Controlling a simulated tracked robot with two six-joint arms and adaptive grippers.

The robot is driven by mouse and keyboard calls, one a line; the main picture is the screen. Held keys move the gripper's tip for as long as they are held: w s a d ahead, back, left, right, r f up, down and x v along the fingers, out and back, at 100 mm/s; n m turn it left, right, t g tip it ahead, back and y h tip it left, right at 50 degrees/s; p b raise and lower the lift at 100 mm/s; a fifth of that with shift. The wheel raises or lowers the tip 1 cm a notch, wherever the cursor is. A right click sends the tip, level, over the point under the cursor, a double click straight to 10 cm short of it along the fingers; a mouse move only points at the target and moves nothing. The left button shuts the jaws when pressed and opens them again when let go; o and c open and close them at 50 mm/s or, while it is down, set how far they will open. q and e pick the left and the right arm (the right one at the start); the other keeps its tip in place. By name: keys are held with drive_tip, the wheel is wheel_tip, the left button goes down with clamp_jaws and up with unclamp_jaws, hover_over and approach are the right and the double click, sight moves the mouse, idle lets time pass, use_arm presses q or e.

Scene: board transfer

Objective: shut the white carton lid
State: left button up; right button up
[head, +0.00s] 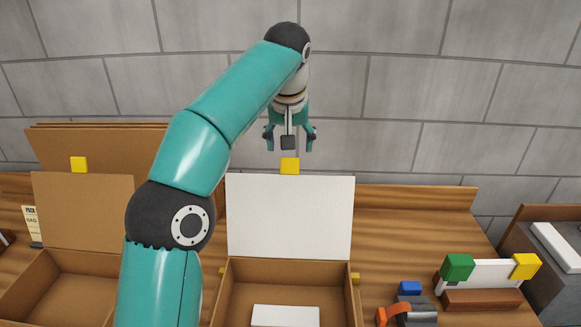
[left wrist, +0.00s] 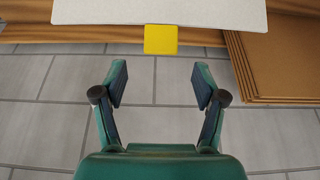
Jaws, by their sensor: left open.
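The white carton lid (head: 290,217) stands raised at the back of an open brown carton (head: 240,290), with a yellow tab (head: 290,166) on its top edge. A white block (head: 285,316) lies inside the carton. My left gripper (head: 290,137) is above and behind the lid's top edge, open and empty. In the left wrist view, the open left gripper (left wrist: 160,84) faces the yellow tab (left wrist: 161,40). The tab lies beyond the fingertips, apart from them, and the white lid (left wrist: 160,12) is at the picture's top edge. My right gripper is not in view.
A second open carton with a raised brown lid (head: 85,215) and yellow tab stands left, partly hidden by my arm. Right are a small blue block (head: 410,287), a grey-and-orange tool (head: 410,312), and a rack with green (head: 457,267) and yellow blocks. A block wall stands behind.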

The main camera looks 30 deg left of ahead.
sight(290, 159)
use_arm(q)
drive_tip(key=b+x, duration=0.1)
drive_tip(key=x, duration=0.5)
drive_tip(key=shift+f, duration=0.35)
clamp_jaws()
